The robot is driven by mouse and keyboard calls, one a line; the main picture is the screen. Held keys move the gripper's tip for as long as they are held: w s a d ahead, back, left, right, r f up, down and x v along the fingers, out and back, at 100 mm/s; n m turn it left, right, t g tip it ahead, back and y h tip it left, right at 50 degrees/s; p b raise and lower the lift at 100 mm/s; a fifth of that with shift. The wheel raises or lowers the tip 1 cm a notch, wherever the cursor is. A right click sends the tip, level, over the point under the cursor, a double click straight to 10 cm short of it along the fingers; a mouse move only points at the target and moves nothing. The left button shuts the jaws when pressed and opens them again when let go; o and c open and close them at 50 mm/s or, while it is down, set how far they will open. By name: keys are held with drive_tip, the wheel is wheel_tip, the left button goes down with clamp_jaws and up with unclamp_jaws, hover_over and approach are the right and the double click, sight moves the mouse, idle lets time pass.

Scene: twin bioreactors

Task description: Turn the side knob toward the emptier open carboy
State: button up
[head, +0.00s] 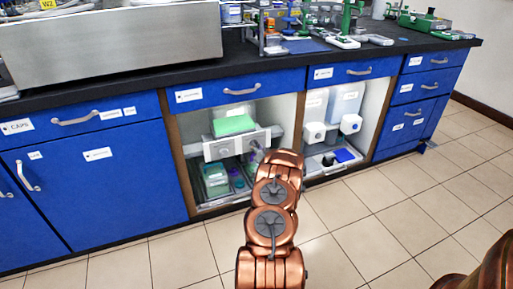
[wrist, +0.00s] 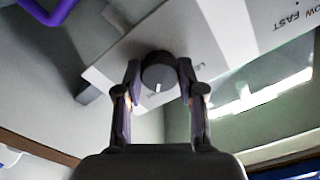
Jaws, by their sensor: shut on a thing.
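In the wrist view a dark round knob (wrist: 158,72) with a short white mark pointing down stands on a white panel (wrist: 215,50). My gripper (wrist: 158,82) has one finger on each side of the knob and is shut on it. In the head view my gripper (head: 257,150) is at the right part of the white panel (head: 213,149) in the open cabinet, and my arm hides part of it. A translucent container with green contents (head: 234,123) sits above the panel. Another greenish container (head: 215,181) stands below. Their fill levels are hard to compare.
The right bay holds two pale bluish containers (head: 346,101) behind white fittings, plus a blue item (head: 344,156) on the floor. A wooden divider (head: 297,130) separates the bays. The dark benchtop (head: 300,60) overhangs. The tiled floor (head: 370,220) in front is clear.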

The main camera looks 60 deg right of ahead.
drive_tip(key=o, duration=1.1)
drive_tip(key=shift+o, duration=0.2)
drive_tip(key=shift+s, duration=0.1)
drive_tip(key=v, duration=1.2)
